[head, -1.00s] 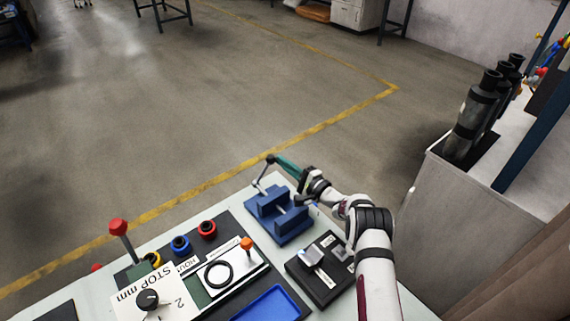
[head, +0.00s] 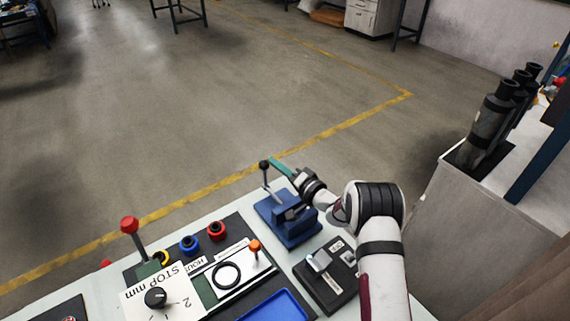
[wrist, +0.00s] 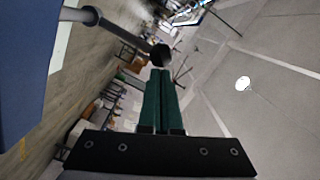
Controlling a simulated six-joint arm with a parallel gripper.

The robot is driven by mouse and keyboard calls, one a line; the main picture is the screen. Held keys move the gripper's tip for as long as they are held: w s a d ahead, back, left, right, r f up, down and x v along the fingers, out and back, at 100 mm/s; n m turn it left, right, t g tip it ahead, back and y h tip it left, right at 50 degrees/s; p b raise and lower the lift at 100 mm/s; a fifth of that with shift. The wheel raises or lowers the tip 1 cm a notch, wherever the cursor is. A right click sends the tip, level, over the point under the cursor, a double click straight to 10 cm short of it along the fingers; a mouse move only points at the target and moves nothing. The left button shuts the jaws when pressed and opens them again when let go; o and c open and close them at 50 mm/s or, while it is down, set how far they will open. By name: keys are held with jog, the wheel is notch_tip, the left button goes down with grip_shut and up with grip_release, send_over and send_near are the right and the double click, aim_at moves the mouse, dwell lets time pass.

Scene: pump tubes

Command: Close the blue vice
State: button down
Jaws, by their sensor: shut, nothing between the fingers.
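The blue vice (head: 285,230) stands on the far part of the pale table in the head view. Its handle (head: 265,178) is a metal rod with a dark ball on its end, and it stands nearly upright. My gripper (head: 276,163) is shut and empty, its green fingers beside the handle's ball end. In the wrist view the green fingertips (wrist: 160,72) lie close to the dark ball of the handle (wrist: 160,54); I cannot tell whether they touch. The blue vice body (wrist: 25,60) fills the left edge there. My arm hides part of the vice's right side.
A black fixture (head: 327,275) stands in front of the vice. A panel with a STOP label (head: 165,292), red and blue rings (head: 190,244), a red-topped lever (head: 130,225) and a blue tray (head: 275,307) lie left and front. Open floor lies beyond the table.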

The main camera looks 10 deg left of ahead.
jog(key=s+a+n, duration=0.2)
jog(key=shift+r+n, duration=0.15)
jog(key=shift+n, duration=0.15)
jog(key=shift+s+a+f, duration=0.4)
jog(key=shift+s+a, duration=0.45)
jog(key=shift+s+a+f, duration=0.35)
jog(key=shift+s+a, duration=0.45)
